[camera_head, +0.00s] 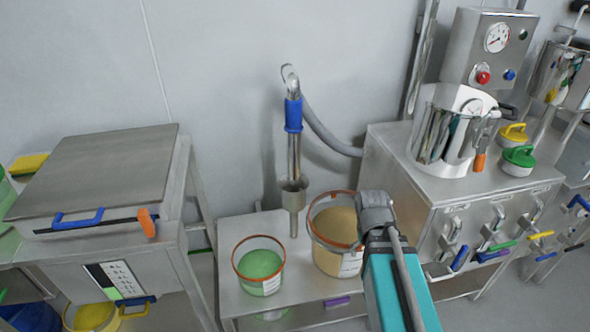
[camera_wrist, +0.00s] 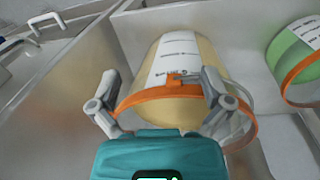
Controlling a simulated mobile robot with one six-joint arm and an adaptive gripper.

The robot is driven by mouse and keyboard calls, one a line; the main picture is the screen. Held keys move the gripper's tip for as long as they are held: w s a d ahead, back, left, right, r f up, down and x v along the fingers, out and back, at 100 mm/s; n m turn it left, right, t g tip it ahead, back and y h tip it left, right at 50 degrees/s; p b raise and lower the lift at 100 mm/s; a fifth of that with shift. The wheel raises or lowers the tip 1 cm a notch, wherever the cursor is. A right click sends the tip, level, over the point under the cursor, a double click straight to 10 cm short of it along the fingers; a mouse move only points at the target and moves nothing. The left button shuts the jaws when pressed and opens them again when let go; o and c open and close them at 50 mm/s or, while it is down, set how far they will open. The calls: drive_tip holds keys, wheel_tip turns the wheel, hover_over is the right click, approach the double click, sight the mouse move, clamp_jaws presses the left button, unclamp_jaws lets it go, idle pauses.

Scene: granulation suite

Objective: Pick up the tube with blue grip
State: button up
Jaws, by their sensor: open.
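The tube with the blue grip (camera_head: 293,114) stands upright against the wall in the head view. It is a shiny metal tube with a hooked top, a grey hose curving off to the right, and a funnel-like collar lower down. Its lower end hangs above the low bench, between the two tubs. It does not show in the wrist view. My gripper (camera_head: 375,210) is to the right of the tube and lower than its grip, near the tan tub. In the wrist view my gripper (camera_wrist: 158,80) is open and empty, with its fingers spread in front of the tan tub.
The tan-filled tub (camera_head: 338,226) with an orange rim and the green-filled tub (camera_head: 258,265) stand on the low metal bench (camera_head: 228,230). A scale-topped bench (camera_head: 105,165) stands left. A steel cabinet (camera_head: 400,180) with a pot stands right.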

drive_tip(key=w+a+r+n+t+h+p, duration=0.2)
drive_tip(key=w+a+r+n+h+p, duration=0.25)
drive_tip(key=w+r+n, duration=0.25)
drive_tip(key=n+t+h+p, duration=0.8)
drive_tip(key=n+t, duration=0.2)
drive_tip(key=n, duration=0.8)
approach(287, 108)
drive_tip(key=shift+s+a+y, duration=0.25)
drive_tip(key=shift+s+a, duration=0.2)
drive_tip(key=shift+x, duration=4.35)
drive_tip(key=shift+x, duration=2.6)
